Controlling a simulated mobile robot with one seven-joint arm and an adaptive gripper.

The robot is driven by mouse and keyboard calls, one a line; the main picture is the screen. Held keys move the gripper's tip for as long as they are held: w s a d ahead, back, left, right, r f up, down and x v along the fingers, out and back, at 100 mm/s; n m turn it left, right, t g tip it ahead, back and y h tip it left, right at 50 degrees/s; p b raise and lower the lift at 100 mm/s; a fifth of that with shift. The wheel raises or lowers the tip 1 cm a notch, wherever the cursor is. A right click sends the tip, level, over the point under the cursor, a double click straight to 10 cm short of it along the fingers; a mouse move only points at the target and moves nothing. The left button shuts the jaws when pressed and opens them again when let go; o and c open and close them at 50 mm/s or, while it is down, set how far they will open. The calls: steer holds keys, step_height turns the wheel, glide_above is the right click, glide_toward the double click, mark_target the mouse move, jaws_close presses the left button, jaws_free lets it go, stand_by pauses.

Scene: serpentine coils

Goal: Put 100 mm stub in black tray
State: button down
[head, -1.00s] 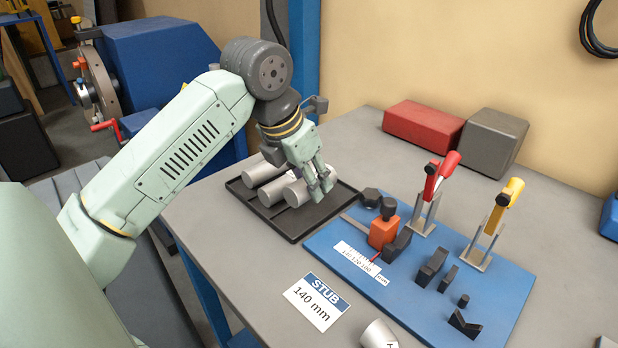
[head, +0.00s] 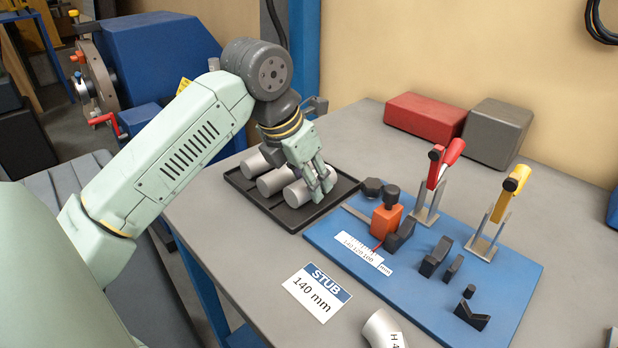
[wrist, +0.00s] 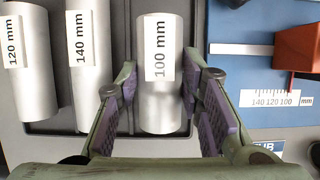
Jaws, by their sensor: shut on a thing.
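The 100 mm stub (wrist: 160,85) is a grey metal cylinder with a white label, seen between my fingers in the wrist view. In the head view the stub (head: 297,194) is the nearest of three cylinders at the black tray (head: 310,219). The stub is over the tray floor, inside the rim. The fingers hide part of it, and I cannot tell whether its underside touches the floor.
The 140 mm stub (wrist: 83,70) and 120 mm stub (wrist: 27,75) lie beside it in the tray. A blue fixture board (head: 420,300) with clamps and an orange block (head: 386,221) stands close right. A "STUB 140 mm" card (head: 317,292) and an elbow (head: 382,330) lie in front.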

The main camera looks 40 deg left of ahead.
steer(key=shift+f+b, duration=0.65)
steer(key=shift+b, duration=0.15)
steer(key=c, duration=1)
jaws_free()
steer(key=v, duration=1.2)
